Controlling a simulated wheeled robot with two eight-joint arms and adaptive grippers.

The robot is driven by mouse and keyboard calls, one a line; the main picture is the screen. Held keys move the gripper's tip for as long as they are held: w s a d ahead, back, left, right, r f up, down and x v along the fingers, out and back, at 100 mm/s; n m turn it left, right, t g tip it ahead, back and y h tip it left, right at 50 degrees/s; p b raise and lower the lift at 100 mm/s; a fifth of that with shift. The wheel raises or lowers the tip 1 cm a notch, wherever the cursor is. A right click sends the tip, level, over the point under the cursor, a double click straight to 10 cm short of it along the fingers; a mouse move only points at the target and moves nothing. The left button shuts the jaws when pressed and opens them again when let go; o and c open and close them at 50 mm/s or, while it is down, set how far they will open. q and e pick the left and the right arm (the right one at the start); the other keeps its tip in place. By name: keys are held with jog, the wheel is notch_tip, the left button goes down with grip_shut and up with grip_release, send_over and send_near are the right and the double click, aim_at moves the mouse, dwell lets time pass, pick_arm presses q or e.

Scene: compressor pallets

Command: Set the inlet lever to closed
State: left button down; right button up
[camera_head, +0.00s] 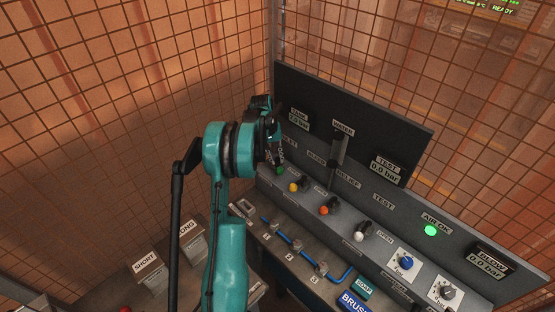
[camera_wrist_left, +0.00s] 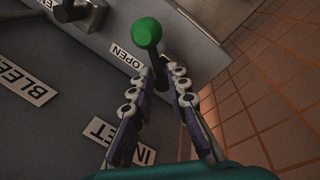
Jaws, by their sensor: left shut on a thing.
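The inlet lever has a green ball knob (camera_wrist_left: 147,33) on a dark shaft. In the left wrist view the knob sticks out past my fingertips, beside the OPEN label (camera_wrist_left: 127,59). The INLET label (camera_wrist_left: 122,140) is partly covered by a finger. My left gripper (camera_wrist_left: 163,78) is shut on the lever's shaft, just below the knob. In the head view my left gripper (camera_head: 277,150) is at the left end of the console, and the green knob (camera_head: 280,171) shows just below it. The lever's base is hidden. My right gripper is in neither view.
To the right along the console stand levers with yellow (camera_head: 293,188), orange (camera_head: 324,210) and white (camera_head: 358,236) knobs. A blue dial (camera_head: 406,262) is farther right. A dark gauge panel (camera_head: 345,125) rises behind. Mesh fencing (camera_head: 100,110) closes the left and back.

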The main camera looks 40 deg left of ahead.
pick_arm(q)
jog(key=m, duration=0.4)
jog(key=shift+a+m+g+b, duration=0.3)
jog(key=shift+a+g+b, duration=0.05)
jog(key=shift+a+g, duration=0.05)
jog(key=shift+w+a+r+m+g+h, duration=0.15)
jog(key=shift+m+g, duration=0.1)
jog(key=shift+m, duration=1)
jog(key=shift+s+a+f+m+g+h, duration=0.15)
jog(key=shift+m+g, duration=0.1)
jog(key=shift+m, duration=1)
jog(key=shift+w+r, duration=0.1)
jog(key=shift+w, duration=0.05)
jog(key=c, duration=1.6)
grip_release()
jog(key=r, duration=0.4)
jog(key=a+r, duration=0.1)
jog(key=r, duration=0.2)
jog(key=a+r, duration=0.1)
jog(key=r, duration=0.3)
jog(key=shift+w+a+r, duration=0.1)
jog(key=shift+a+r, duration=0.05)
jog(key=shift+r, duration=0.15)
